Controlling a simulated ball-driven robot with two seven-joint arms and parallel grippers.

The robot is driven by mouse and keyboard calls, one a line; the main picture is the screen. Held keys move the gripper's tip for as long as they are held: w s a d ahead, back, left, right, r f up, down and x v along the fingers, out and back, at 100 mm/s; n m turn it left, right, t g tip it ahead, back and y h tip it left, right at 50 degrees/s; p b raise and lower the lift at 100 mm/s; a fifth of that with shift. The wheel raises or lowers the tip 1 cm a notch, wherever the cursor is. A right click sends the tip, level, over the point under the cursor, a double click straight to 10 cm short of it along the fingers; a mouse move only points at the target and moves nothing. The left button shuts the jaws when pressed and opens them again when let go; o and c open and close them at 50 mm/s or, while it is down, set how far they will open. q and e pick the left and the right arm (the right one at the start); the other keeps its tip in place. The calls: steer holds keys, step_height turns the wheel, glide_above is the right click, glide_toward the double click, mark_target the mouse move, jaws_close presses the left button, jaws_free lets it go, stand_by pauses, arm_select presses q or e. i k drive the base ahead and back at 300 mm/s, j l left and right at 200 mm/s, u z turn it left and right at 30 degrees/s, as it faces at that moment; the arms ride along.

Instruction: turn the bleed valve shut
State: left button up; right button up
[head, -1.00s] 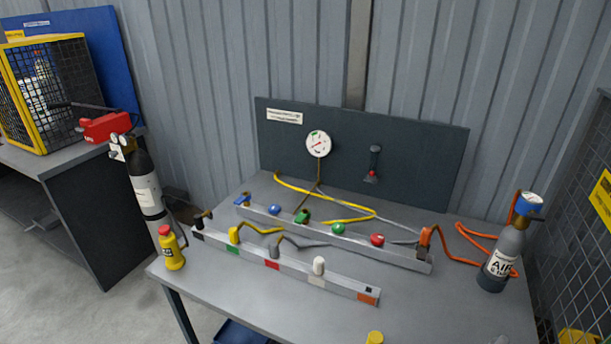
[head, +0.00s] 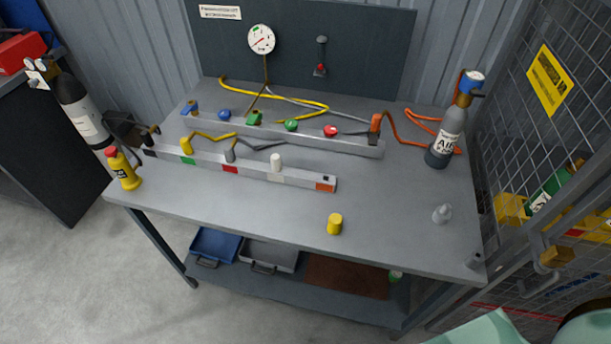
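A grey rear rail (head: 350,143) lies on the workbench. It carries a blue lever (head: 190,107), a blue knob (head: 224,115), a green square handle (head: 254,118), a green round knob (head: 291,125), a red knob (head: 331,131) and an orange fitting (head: 376,122) at its right end. No readable label shows which one is the bleed valve. A round white gauge (head: 261,39) sits on the dark back panel (head: 370,45), with a thin line running down from it towards the rail. Neither of my grippers is in view.
A front rail (head: 305,181) holds coloured hose ends and a white cap (head: 276,162). A yellow cap (head: 335,224) stands near the front edge. A mesh cage (head: 540,180) borders the right.

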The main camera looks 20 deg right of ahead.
mark_target(330, 131)
steer(key=l+z, duration=0.2)
steer(key=z, duration=0.2)
steer(key=l+z, duration=0.2)
steer(key=z, duration=0.15)
steer(key=l+z, duration=0.2)
steer(key=z, duration=0.2)
